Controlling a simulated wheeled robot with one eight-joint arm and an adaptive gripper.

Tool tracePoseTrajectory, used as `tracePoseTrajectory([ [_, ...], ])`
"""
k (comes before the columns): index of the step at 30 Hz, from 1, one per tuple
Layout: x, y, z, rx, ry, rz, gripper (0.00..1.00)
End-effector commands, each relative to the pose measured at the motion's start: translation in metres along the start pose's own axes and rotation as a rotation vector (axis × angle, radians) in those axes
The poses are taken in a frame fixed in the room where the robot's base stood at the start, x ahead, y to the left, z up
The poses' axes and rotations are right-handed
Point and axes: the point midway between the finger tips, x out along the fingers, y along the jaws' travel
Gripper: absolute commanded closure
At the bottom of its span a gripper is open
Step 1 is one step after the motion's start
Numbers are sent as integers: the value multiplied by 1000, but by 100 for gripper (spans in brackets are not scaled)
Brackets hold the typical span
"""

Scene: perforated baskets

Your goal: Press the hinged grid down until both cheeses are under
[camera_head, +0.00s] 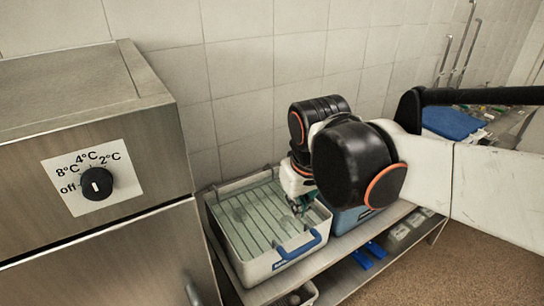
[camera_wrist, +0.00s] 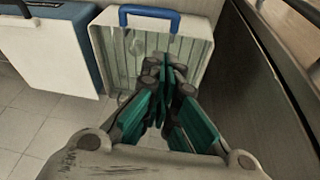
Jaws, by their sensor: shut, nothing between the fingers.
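A pale tub (camera_head: 262,268) stands on a shelf, with a slatted grid (camera_head: 250,222) lying across its inside. Greenish liquid seems to show between the slats. A blue handle (camera_head: 300,248) is at the tub's front rim. The tub (camera_wrist: 203,50), its handle (camera_wrist: 150,14) and part of the slats (camera_wrist: 120,60) also show in the wrist view. My gripper (camera_head: 301,207) is over the right part of the tub, pointing down. Its green fingers (camera_wrist: 166,68) are shut and empty; I cannot tell whether they touch the grid. I cannot make out either cheese.
A steel cabinet (camera_head: 95,240) with a temperature dial (camera_head: 97,184) stands close at the left. A blue container (camera_head: 345,219) stands right of the tub, partly behind my arm. The tiled wall (camera_head: 235,60) is behind. A lower shelf (camera_head: 345,275) holds blue items.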

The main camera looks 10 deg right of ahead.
Motion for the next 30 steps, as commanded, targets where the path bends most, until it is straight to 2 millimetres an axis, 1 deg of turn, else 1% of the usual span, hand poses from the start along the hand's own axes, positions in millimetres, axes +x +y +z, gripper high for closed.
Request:
tracePoseTrajectory([
  [1, -21, 0, -14, -13, -19, 0, 100],
  [3, -35, -1, -27, -31, -48, 1, 100],
  [9, -71, -6, -62, -79, -133, 3, 100],
  [12, -86, -9, -77, -102, -172, 5, 100],
  [15, -97, -11, -89, -120, -204, 7, 100],
  [19, -103, -14, -98, -135, -232, 8, 100],
  [23, -103, -15, -101, -141, -244, 9, 100],
  [26, -96, -15, -100, -142, -245, 9, 100],
  [30, -77, -14, -95, -141, -245, 9, 100],
])
